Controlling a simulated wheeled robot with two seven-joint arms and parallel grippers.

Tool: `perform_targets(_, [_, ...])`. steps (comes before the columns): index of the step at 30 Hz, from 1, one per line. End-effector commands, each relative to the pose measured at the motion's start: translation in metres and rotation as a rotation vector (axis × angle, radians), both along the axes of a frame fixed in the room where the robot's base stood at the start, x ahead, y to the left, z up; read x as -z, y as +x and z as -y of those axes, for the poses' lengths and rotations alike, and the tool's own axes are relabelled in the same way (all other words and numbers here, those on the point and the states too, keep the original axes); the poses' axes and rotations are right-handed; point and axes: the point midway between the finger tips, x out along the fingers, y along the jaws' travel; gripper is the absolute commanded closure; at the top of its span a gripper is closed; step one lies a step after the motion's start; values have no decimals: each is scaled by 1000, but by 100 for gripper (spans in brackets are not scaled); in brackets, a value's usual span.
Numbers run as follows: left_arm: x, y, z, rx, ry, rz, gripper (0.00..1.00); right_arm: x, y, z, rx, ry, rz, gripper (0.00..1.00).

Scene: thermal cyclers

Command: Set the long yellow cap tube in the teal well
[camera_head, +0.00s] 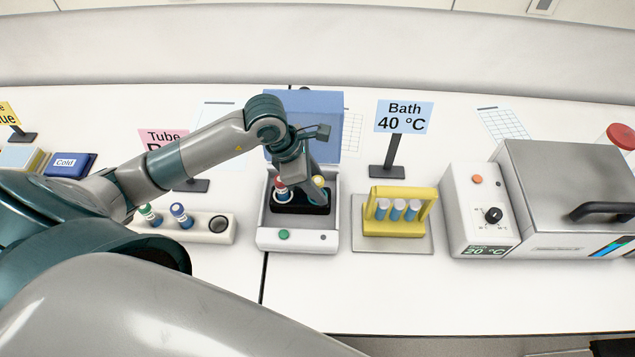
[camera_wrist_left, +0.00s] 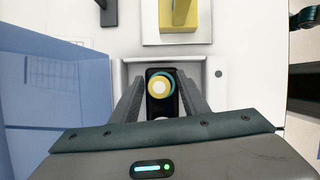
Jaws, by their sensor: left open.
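The yellow cap tube (camera_head: 318,181) stands in the dark block of the small white device with a raised blue lid (camera_head: 325,115). In the left wrist view its yellow cap (camera_wrist_left: 159,87) shows from above with a teal ring (camera_wrist_left: 168,74) around it, so it appears to sit in the teal well. My left gripper (camera_head: 308,185) is open over the block, with one finger on each side of the cap. The tube's lower part is hidden. My right gripper is not in view.
A red-capped tube (camera_head: 281,185) stands in the same device, left of the yellow cap. A white rack (camera_head: 212,237) with green- and blue-capped tubes is to the left. A yellow rack (camera_head: 394,228) and a water bath (camera_head: 565,190) stand to the right. The front bench is clear.

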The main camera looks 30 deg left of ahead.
Motion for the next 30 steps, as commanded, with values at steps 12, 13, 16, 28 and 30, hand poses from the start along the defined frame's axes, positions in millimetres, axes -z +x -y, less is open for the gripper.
perform_targets(12, [-34, -6, -12, 1, 1, 5, 59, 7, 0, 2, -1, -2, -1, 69])
perform_targets(13, [-39, -7, -14, 1, 2, 5, 59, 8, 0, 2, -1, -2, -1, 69])
perform_targets(16, [-56, -11, -20, 2, 2, 6, 59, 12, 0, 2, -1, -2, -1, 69])
perform_targets(28, [-109, -23, -37, -1, 1, 3, 59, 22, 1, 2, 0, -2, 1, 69])
perform_targets(30, [-112, -24, -38, 1, 1, 1, 59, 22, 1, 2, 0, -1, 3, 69])
